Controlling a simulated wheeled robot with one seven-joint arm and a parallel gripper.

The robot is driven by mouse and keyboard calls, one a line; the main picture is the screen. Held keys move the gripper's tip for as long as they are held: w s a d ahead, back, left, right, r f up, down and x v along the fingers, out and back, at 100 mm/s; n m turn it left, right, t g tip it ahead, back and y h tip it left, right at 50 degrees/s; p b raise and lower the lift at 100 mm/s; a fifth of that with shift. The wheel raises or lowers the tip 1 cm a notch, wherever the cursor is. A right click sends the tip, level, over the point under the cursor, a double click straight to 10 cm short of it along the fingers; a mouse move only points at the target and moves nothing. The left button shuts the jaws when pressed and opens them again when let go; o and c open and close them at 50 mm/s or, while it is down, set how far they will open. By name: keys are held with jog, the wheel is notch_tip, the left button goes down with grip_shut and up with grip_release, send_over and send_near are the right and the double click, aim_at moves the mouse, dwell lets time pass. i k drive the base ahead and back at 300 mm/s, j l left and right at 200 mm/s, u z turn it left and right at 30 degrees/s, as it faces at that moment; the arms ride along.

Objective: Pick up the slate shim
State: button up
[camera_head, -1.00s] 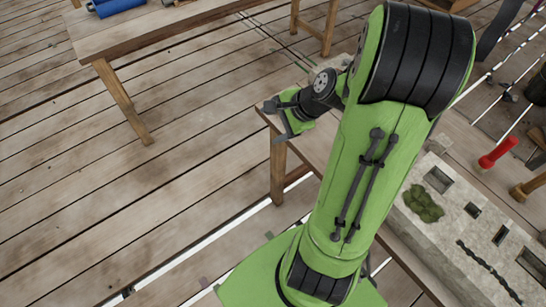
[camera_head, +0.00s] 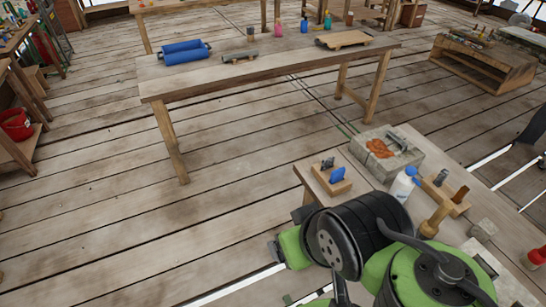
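My gripper (camera_head: 284,236) is at the lower middle of the head view, with its two dark fingers apart at the left end of the green wrist. It is beside the near left end of the workbench (camera_head: 309,187), and nothing shows between the fingers. I cannot pick out the slate shim for certain. A small wooden holder (camera_head: 334,188) on the bench carries a dark piece (camera_head: 327,164) and a blue piece (camera_head: 338,174), both upright. A second wooden holder (camera_head: 458,207) carries dark pieces. My arm hides part of the bench.
A stone block (camera_head: 365,160) with an orange patch and a white bottle (camera_head: 404,184) with a blue cap stand on the bench, near a wooden mallet (camera_head: 435,220). A long table (camera_head: 290,62) with blue rolls (camera_head: 185,52) stands behind.

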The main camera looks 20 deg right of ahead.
aim_at(328, 163)
jog(key=i+l+u, duration=0.1)
jog(key=u, duration=0.4)
jog(key=i+l+u, duration=0.1)
jog(key=u, duration=0.35)
jog(key=i+l+u, duration=0.15)
jog(key=u, duration=0.35)
